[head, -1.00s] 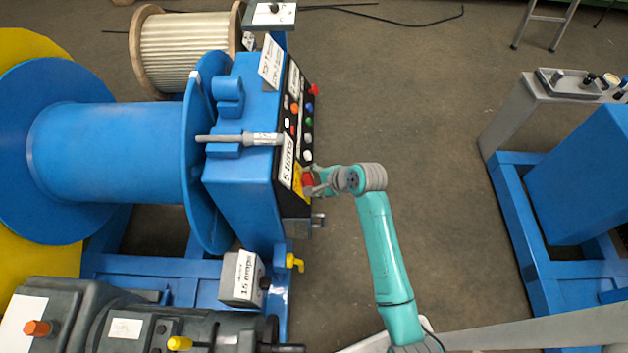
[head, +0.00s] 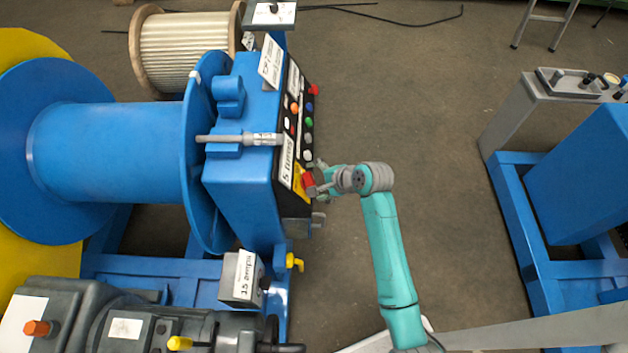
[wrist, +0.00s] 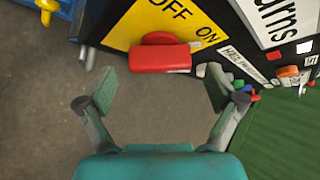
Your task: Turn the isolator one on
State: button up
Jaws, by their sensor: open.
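The isolator is a red rotary handle (wrist: 160,57) on a yellow plate (wrist: 128,25) marked OFF and ON in the wrist view. The handle lies level across the picture, below the lettering. In the head view the red handle (head: 308,182) shows on the lower part of the blue machine's control panel, partly behind my gripper (head: 318,185). In the wrist view my gripper (wrist: 160,98) is open, with its two pads apart on either side of and below the handle. The pads do not appear to touch the handle.
The black control panel carries several coloured buttons (head: 308,122) above the isolator. A yellow tap-like handle (head: 294,262) and a grey labelled box (head: 241,277) sit below it. The floor (head: 420,120) to the right of the panel is clear up to another blue frame (head: 520,220).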

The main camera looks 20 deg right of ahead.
jog(key=v, duration=1)
jog(key=s+a+f+n+t+h, duration=0.1)
jog(key=s+f+n+t+h, duration=0.15)
jog(key=s, duration=0.55)
jog(key=s+a+f+n+t+h, duration=0.1)
jog(key=s+a+f+n, duration=0.2)
jog(key=s, duration=0.6)
jog(key=s+r+n+t, duration=0.2)
jog(key=s+r+n, duration=0.3)
jog(key=s, duration=0.4)
jog(key=s+r+n+t, duration=0.2)
jog(key=s+r+n, duration=0.4)
jog(key=s+r, duration=0.2)
jog(key=shift+s+d+h, duration=0.15)
jog(key=shift+s+h, duration=0.3)
jog(key=shift+s, duration=0.55)
